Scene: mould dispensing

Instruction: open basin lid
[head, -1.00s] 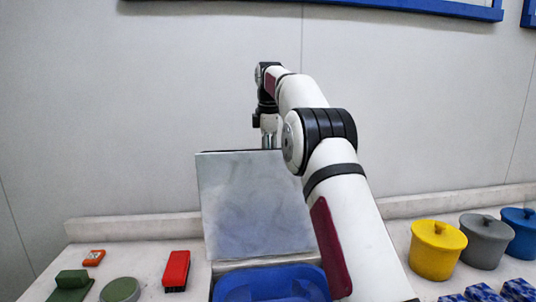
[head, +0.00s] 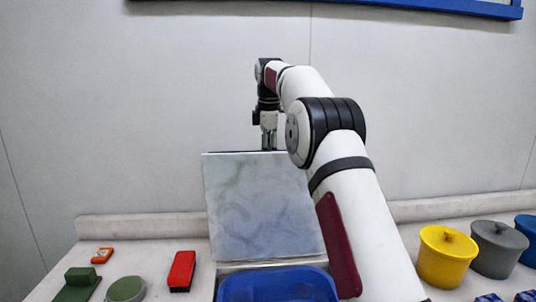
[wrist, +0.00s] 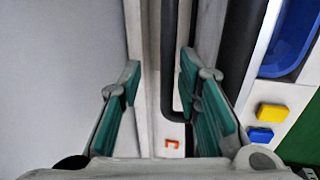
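The basin lid (head: 262,208) is a grey marbled panel standing steeply raised at the back of the counter in the head view. The blue basin (head: 278,287) is uncovered in front of its lower edge and is cut off by the picture's bottom. My gripper (head: 269,143) is at the lid's top edge, with its fingertips partly hidden. In the wrist view, my gripper (wrist: 160,68) has its two teal-padded fingers spread apart. A thin dark bar (wrist: 169,60) runs between them, nearer the right finger. I cannot tell whether they touch. A blue basin part (wrist: 290,38) shows at upper right.
A red block (head: 180,271), an orange piece (head: 102,255) and green pieces (head: 78,284) lie left of the basin. Yellow (head: 445,262) and grey (head: 497,252) lidded pots stand right. The wall is close behind my gripper.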

